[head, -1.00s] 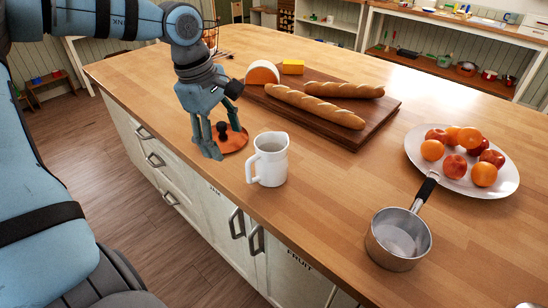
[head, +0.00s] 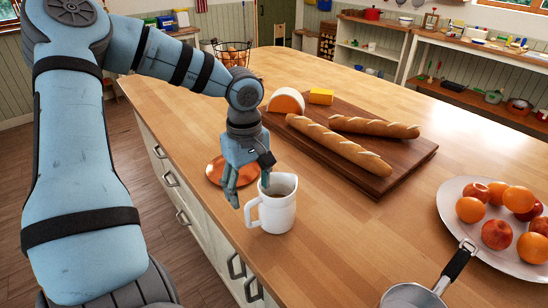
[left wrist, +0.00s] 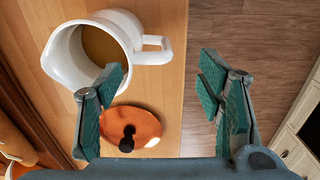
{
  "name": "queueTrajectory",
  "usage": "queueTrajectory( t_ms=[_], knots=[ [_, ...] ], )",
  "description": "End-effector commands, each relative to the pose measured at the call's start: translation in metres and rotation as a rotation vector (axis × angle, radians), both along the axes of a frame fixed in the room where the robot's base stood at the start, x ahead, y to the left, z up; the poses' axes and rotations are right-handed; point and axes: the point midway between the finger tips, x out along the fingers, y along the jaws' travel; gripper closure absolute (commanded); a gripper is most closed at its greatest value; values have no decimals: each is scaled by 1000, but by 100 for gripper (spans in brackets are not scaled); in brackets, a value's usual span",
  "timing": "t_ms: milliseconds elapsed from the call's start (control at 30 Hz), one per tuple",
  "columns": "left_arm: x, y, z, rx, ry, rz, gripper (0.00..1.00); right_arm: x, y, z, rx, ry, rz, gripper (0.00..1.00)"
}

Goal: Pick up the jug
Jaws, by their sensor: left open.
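The white jug (head: 279,215) stands upright near the left edge of the wooden island, its handle (head: 252,214) facing left. The left wrist view shows the jug (left wrist: 68,66) from above with brown contents and its handle (left wrist: 156,42). My left gripper (head: 247,192) is open and empty, pointing down just behind and above the handle side of the jug. In the left wrist view its fingers (left wrist: 163,85) are spread apart, with the handle showing in the gap just beyond the tips. I cannot tell whether a finger touches the jug. My right gripper is not in view.
A copper lid (head: 214,171) with a black knob lies behind the jug, below the gripper. A dark board (head: 405,165) with bread and cheese is behind right. A saucepan (head: 412,294) and a fruit platter (head: 452,210) are at right. Counter right of the jug is clear.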

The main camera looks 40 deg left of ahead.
Motion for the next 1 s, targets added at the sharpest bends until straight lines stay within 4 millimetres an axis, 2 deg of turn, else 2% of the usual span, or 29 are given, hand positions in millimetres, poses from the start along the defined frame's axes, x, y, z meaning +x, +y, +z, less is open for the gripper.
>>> queueTrajectory(
  t_ms=[167,300,400,633,1000],
  knots=[
    [-1,0,-24,-2,1,2,39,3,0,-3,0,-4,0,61],
    [-2,0,-55,-2,3,4,39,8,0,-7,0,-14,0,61],
    [-2,0,-69,-2,2,5,39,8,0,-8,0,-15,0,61],
    [-1,0,-71,-1,-2,4,39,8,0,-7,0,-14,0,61],
    [-1,0,-71,-1,-1,4,98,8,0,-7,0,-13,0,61]
  ],
)
